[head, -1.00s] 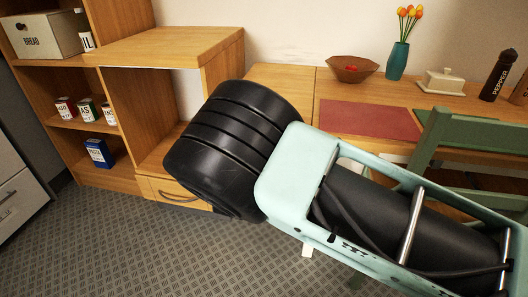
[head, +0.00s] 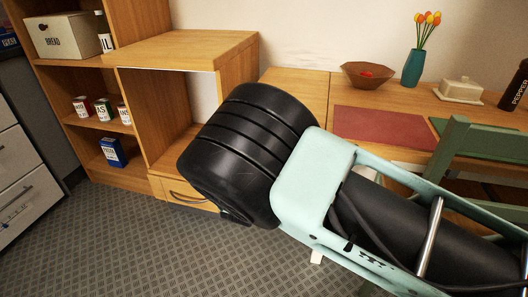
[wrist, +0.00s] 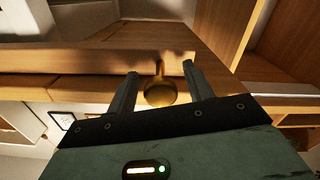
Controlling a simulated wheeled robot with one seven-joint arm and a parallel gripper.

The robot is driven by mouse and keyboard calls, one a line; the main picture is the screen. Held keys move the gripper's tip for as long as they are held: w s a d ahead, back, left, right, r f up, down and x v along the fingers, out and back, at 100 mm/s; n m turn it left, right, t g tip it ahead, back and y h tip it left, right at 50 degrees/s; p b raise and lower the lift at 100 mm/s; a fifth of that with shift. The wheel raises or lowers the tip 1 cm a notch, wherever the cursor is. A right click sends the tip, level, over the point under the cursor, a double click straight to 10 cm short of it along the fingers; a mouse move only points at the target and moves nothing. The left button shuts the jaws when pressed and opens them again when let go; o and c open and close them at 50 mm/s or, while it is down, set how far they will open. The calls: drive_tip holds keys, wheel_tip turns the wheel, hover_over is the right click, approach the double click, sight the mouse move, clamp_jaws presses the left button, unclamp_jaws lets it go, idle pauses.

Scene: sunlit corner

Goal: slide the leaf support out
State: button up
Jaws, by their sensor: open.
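A round brass knob (wrist: 160,93) on a short stem shows in the wrist view, against the shadowed edge of a wooden piece. That wooden piece may be the leaf support, but its outline cannot be made out. My gripper (wrist: 160,88) is open, with one dark finger on each side of the knob. Gaps show between the knob and both fingers, so it is not gripped. In the head view my arm hides the gripper, the knob and the support.
The wooden table (head: 400,92) carries a bowl (head: 367,75), a red mat (head: 385,128), a vase of tulips (head: 413,68) and a butter dish (head: 460,90). A green chair (head: 450,148) stands at its front. A shelf unit (head: 140,130) is at left. Floor (head: 130,240) is clear at lower left.

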drive_tip(key=p+v, duration=0.1)
drive_tip(key=v, duration=1.5)
drive_tip(key=shift+s, duration=0.3)
drive_tip(key=s+a+r+n+g+y, duration=0.3)
drive_tip(key=s+r+g+y, duration=0.35)
drive_tip(key=g+y, duration=0.4)
drive_tip(key=s+d+r+n+g+h, duration=0.2)
drive_tip(key=s+d+r+n+g, duration=0.15)
drive_tip(key=s+d, duration=0.5)
drive_tip(key=s+d+r+n+g+h, duration=0.2)
drive_tip(key=s+d+r+g, duration=0.15)
drive_tip(key=s+d, duration=0.5)
wheel_tip(320, 180, up, 19)
drive_tip(key=d+p, duration=0.1)
drive_tip(key=p, duration=1.8)
drive_tip(key=shift+d+r+p, duration=0.15)
drive_tip(key=shift+d+p, duration=0.15)
